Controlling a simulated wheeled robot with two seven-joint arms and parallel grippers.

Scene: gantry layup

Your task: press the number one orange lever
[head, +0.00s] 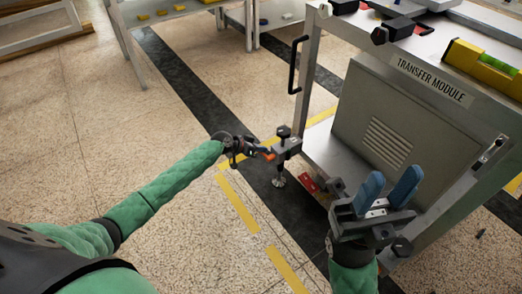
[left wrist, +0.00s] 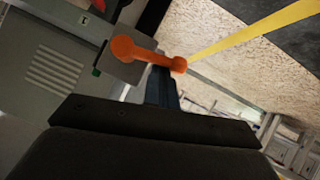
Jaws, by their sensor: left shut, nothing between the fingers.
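An orange lever (head: 268,156) shows beside a grey bracket at the lower front corner of the transfer module. In the left wrist view the lever (left wrist: 150,53) has a round hub at left and a handle running right. No number can be read on it. My left gripper (head: 258,150) is shut and empty, right at the lever. Its dark fingers (left wrist: 162,85) overlap the lever's handle in the left wrist view; I cannot tell whether they touch. My right gripper (head: 387,192) has blue fingers spread apart, open and empty, in front of the module.
The transfer module (head: 400,110) stands at right, with a black handle (head: 296,65) and a yellow spirit level (head: 480,68) on top. A red part (head: 308,182) is near its foot. A table (head: 185,10) with yellow pieces is at the back. The floor at left is clear.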

